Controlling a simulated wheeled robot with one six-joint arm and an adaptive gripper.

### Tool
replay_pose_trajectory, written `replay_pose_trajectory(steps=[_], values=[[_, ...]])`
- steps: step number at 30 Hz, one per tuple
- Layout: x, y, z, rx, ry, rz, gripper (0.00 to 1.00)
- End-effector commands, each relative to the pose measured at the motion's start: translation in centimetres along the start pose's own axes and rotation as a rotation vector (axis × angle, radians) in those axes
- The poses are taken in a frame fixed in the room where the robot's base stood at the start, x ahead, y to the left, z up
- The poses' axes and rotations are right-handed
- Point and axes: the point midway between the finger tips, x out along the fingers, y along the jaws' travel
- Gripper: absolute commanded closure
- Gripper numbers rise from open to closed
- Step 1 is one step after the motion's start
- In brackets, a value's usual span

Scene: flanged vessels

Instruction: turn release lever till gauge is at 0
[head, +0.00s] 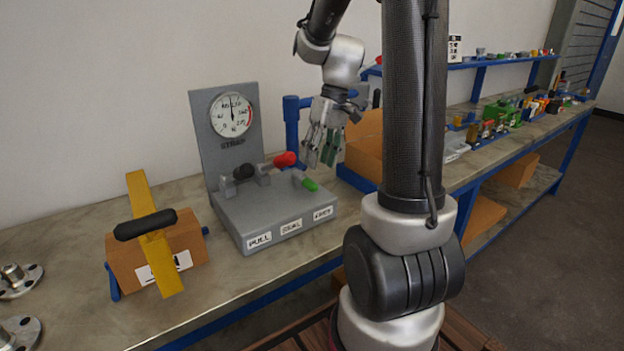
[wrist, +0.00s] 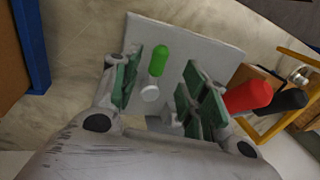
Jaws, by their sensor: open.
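A grey lever unit (head: 270,218) stands on the bench, with a round white gauge (head: 232,115) on its back plate marked STRAP. The gauge needle points about straight up; its exact reading is too small to tell. The unit carries a black-knobbed lever (head: 243,172), a red-knobbed lever (head: 285,160) and a green-tipped lever (head: 310,184). The front labels are small; the left one reads PULL. My gripper (head: 321,158) is open and empty, above and behind the green lever. In the wrist view the green lever (wrist: 159,60) shows between my open fingers (wrist: 163,88), red knob (wrist: 248,96) to the right.
Left of the unit, a brown box (head: 185,255) has a yellow strap (head: 158,250) and black handle (head: 146,224) over it. Metal flanges (head: 18,280) lie at the far left. Cardboard boxes (head: 365,140) and a blue post (head: 292,125) stand close behind my gripper.

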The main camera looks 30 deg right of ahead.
Motion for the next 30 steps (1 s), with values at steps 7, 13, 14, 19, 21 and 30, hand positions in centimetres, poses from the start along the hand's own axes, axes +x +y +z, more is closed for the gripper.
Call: replay_pose_trajectory(steps=[7, 13, 14, 19, 21, 30], values=[[4.2, -0.1, 0.1, 0.002, -0.005, -0.001, 0.56], [6.3, 0.0, 0.1, 0.002, -0.002, -0.001, 0.56], [6.5, 0.0, 0.1, 0.002, -0.001, 0.0, 0.56], [6.7, 0.0, 0.0, 0.001, 0.0, 0.0, 0.56], [6.7, 0.0, 0.0, 0.001, 0.0, 0.0, 0.56], [6.7, 0.0, 0.0, 0.002, 0.0, 0.001, 1.0]])
